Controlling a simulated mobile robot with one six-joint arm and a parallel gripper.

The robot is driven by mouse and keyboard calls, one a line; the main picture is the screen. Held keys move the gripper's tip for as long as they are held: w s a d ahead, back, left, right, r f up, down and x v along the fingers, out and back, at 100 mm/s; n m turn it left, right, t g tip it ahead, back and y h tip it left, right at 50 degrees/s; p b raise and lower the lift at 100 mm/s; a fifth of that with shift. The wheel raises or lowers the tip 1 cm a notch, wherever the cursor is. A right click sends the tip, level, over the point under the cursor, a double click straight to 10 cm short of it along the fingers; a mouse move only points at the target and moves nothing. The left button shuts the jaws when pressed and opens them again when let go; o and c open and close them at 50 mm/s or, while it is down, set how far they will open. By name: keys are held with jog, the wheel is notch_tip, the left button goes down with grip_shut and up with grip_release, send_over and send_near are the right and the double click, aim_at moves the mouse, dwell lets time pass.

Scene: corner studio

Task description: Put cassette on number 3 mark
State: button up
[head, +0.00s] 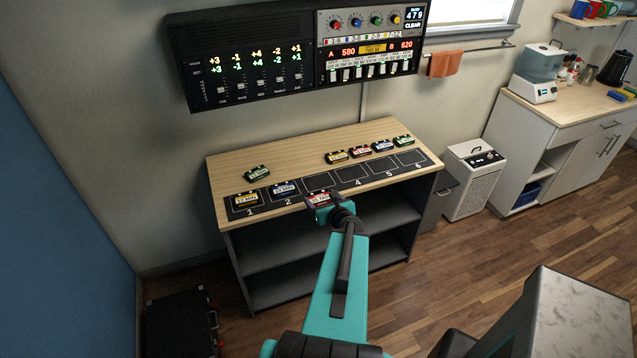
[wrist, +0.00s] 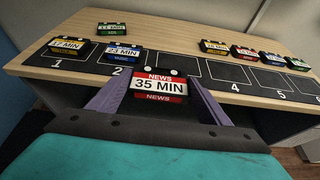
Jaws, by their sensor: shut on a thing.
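A red-and-white cassette labelled NEWS, 35 MIN (wrist: 160,87), is between the fingers of my gripper (wrist: 158,100), which is shut on it. In the head view the cassette (head: 320,197) is at the table's front edge, just in front of the number 3 mark (head: 318,182). The wrist view shows it in front of the strip, hiding the number 3. I cannot tell its exact height above the table. The mark's visible part looks bare.
A yellow cassette (head: 246,200) lies on mark 1 and a blue one (head: 284,188) on mark 2. A green cassette (head: 257,173) lies behind them. Several more cassettes (head: 360,151) lie behind marks 4 to 6, which are empty. A mixer panel (head: 290,60) hangs above the table (head: 300,147).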

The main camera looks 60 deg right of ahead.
aim_at(322, 191)
jog(key=shift+w+d+f+b, duration=0.15)
jog(key=shift+w+d+b, duration=0.35)
jog(key=shift+b, duration=0.55)
jog(key=shift+w+d+f+b, duration=0.2)
jog(key=shift+d+b, duration=0.4)
jog(key=shift+b, duration=0.4)
jog(key=shift+w+d+b, duration=0.1)
jog(key=shift+w+b, duration=0.1)
jog(key=shift+b, duration=0.45)
jog(key=b, duration=0.3)
jog(key=shift+w+d, duration=0.3)
jog(key=shift+d, duration=0.1)
jog(key=b, duration=0.3)
jog(key=d+b, duration=0.1)
jog(key=b, duration=0.2)
jog(key=shift+w+f, duration=0.1)
jog(key=shift+w, duration=0.15)
